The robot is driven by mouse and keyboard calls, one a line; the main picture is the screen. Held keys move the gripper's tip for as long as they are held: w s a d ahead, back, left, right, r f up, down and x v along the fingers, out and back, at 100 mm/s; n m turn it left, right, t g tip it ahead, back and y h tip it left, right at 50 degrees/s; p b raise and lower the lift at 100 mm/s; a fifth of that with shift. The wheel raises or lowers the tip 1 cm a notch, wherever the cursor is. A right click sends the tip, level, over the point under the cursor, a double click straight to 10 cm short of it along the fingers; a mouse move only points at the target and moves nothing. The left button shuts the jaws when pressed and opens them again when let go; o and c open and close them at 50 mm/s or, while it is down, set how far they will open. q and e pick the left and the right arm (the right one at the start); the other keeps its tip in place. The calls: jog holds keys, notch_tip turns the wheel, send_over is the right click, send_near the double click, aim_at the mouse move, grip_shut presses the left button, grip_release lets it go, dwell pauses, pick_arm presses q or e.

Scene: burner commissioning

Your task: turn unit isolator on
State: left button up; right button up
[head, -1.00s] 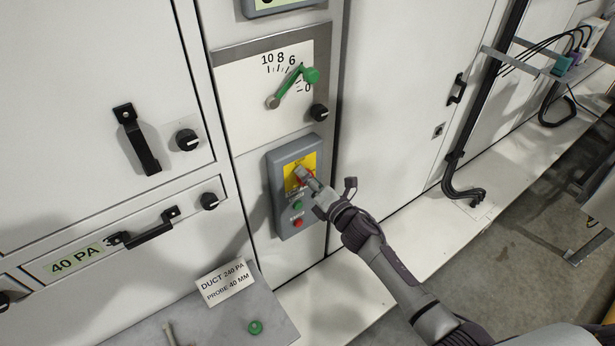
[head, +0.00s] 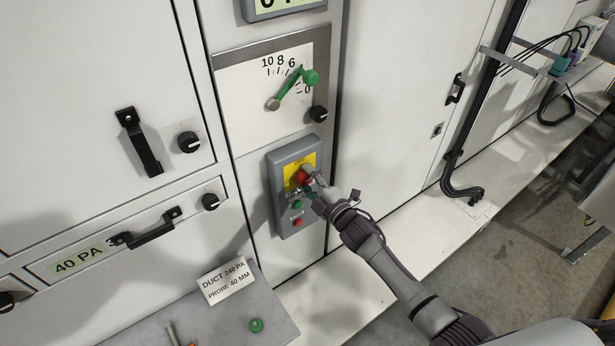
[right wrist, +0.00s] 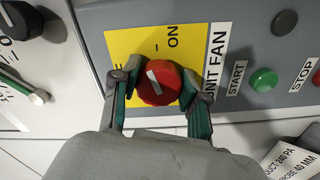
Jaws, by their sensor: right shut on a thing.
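The unit isolator is a red round knob (head: 304,177) on a yellow plate on the grey control box (head: 284,215). My right gripper (head: 304,184) is shut on this knob, with one finger on each side. In the right wrist view the red knob (right wrist: 160,90) sits between the fingertips of the gripper (right wrist: 158,84). Its white pointer mark is tilted, and I cannot tell its exact setting. "ON" shows on the yellow plate (right wrist: 145,42); the other label is partly hidden by a finger. My left gripper is not in view.
A green START button (head: 297,205) and a red STOP button (head: 298,222) are just below the knob. Above the box are a green lever (head: 290,88) on a scale and a black knob (head: 319,114). A grey shelf (head: 225,325) juts out below left.

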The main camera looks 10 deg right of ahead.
jog(key=shift+f+m, duration=0.1)
jog(key=shift+m, duration=1.5)
jog(key=o, duration=1.2)
jog(key=shift+c, duration=0.2)
jog(key=shift+s, duration=0.1)
jog(key=v, duration=1.2)
